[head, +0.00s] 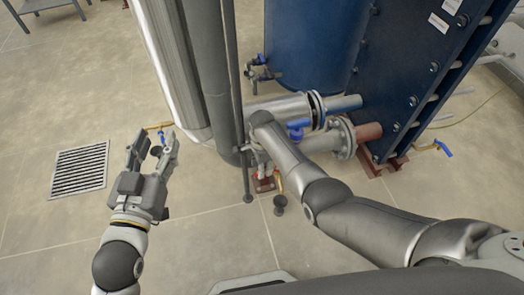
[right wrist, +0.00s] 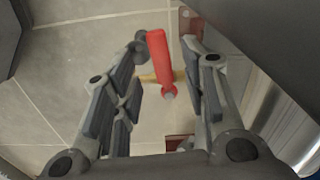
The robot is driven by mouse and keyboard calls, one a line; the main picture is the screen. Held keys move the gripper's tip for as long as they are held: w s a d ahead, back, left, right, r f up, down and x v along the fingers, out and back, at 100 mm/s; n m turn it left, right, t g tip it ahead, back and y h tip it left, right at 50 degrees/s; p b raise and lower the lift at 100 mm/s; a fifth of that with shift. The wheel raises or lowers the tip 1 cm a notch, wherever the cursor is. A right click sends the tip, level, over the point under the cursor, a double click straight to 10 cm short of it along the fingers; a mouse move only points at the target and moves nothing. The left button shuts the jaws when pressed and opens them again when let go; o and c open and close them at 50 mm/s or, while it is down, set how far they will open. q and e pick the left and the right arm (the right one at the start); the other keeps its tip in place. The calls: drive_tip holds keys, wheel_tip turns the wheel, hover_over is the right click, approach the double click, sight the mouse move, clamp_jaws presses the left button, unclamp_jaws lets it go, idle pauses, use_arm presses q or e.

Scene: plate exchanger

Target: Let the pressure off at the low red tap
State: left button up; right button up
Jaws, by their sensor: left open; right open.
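The low red tap has a red lever handle (right wrist: 159,52) on a brass body (right wrist: 146,79) in the right wrist view. My right gripper (right wrist: 172,68) is open, with one finger on each side of the red handle and a visible gap on both sides. Contact cannot be seen. In the head view my right arm reaches down to the foot of the pipes and hides most of that gripper; some brass of the tap (head: 279,182) shows beside it. My left gripper (head: 154,148) is open and empty above the floor.
Thick grey and silver vertical pipes (head: 206,60) stand between my two grippers. A blue-handled valve (head: 298,125), a flanged pipe (head: 340,138) and the blue exchanger (head: 400,80) are close to my right arm. A floor grate (head: 80,168) lies at left, with open floor around it.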

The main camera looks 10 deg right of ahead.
wheel_tip(320, 180, up, 9)
idle(0.5)
drive_tip(key=shift+f, duration=0.1)
